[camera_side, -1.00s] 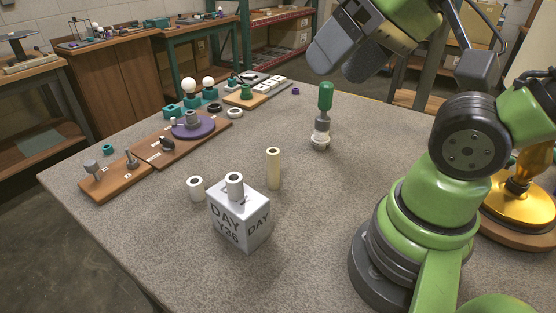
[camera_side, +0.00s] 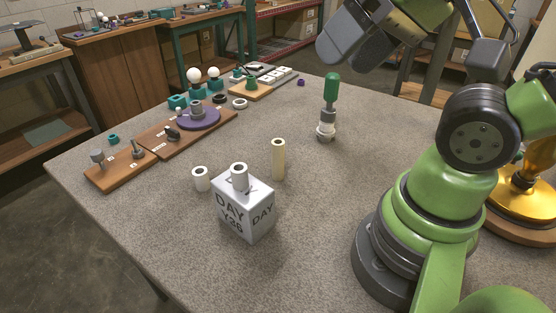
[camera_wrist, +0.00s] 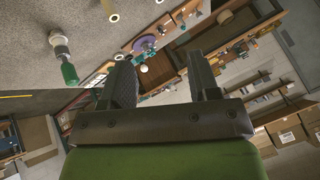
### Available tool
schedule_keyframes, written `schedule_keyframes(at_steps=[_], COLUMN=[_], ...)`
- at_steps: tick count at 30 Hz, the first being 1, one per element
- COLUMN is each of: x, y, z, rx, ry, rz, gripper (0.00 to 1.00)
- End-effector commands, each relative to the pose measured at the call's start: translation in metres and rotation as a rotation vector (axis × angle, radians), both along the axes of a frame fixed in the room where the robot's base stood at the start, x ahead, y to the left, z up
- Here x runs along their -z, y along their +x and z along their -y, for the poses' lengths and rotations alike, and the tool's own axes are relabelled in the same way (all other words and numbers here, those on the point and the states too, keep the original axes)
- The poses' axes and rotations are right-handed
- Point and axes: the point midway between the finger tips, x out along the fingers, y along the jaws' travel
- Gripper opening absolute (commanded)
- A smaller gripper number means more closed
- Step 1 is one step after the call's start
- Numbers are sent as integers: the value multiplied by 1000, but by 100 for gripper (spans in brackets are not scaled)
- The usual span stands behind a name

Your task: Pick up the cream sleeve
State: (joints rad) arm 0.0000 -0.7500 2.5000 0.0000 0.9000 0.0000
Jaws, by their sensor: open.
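The cream sleeve (camera_side: 278,160) is a tall, narrow tube standing upright on the grey table, behind and to the right of a white block printed DAY.
A short white sleeve (camera_side: 201,179) stands left of the DAY block (camera_side: 243,209), which has another white tube on top. A green-handled tool (camera_side: 329,105) stands upright to the right. Wooden boards with parts (camera_side: 120,170) lie at the left. The table front is clear.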

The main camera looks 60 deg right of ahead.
Motion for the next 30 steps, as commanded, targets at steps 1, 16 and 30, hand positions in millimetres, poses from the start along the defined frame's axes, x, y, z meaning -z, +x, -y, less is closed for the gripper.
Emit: schedule_keyframes(at_steps=[1,16,30], x=[0,49,157], y=[1,101,154], z=[0,41,85], rx=[-2,-530,-1122], ry=[-2,-392,-524], rz=[-1,-265,-444], gripper=[56,56,56])
